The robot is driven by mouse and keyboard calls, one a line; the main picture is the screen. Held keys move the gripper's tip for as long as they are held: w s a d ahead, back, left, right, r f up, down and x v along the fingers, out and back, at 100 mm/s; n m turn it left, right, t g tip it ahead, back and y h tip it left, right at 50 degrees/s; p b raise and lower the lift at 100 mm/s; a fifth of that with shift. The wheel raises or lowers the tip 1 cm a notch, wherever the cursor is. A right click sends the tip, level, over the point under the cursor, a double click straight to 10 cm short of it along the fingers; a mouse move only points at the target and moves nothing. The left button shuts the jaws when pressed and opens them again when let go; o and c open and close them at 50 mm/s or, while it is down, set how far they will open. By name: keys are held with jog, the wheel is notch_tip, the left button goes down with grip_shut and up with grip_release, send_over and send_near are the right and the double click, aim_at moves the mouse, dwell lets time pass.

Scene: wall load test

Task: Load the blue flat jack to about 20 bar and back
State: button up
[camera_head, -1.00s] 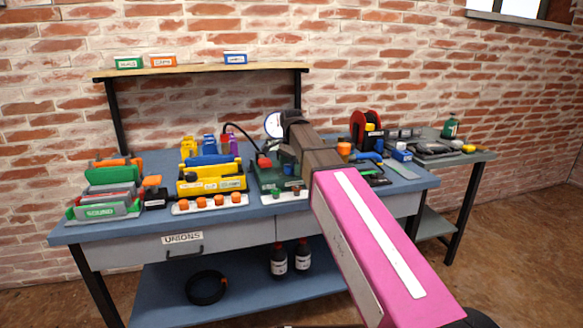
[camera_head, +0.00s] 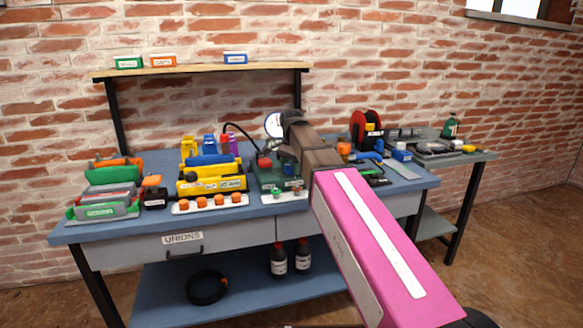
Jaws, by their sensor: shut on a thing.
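My arm reaches from the lower right over the bench, and its dark end covers part of a green unit (camera_head: 268,179) with a red part on top. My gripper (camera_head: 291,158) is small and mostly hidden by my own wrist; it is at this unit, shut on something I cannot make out. A round white gauge (camera_head: 273,125) stands behind, partly covered by my wrist; its reading is too small to tell. A black hose (camera_head: 238,129) curves down to the unit. A blue piece (camera_head: 212,160) lies over a yellow case; I cannot tell whether it is the flat jack.
The yellow case (camera_head: 211,184) and a white strip with orange caps (camera_head: 209,204) are left of the green unit. A green and grey rack (camera_head: 104,197) stands at the bench's left. A red reel (camera_head: 366,127) stands at the right. A shelf (camera_head: 200,70) holds small boxes.

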aim_at(291, 165)
jog(key=n, duration=1)
jog(key=shift+n, duration=0.3)
jog(key=n, duration=0.5)
jog(key=shift+n, duration=0.3)
jog(key=n, duration=0.5)
jog(key=shift+n, duration=0.3)
jog(key=o, duration=0.9)
notch_tip(291, 165, up, 11)
jog(key=shift+f, duration=0.1)
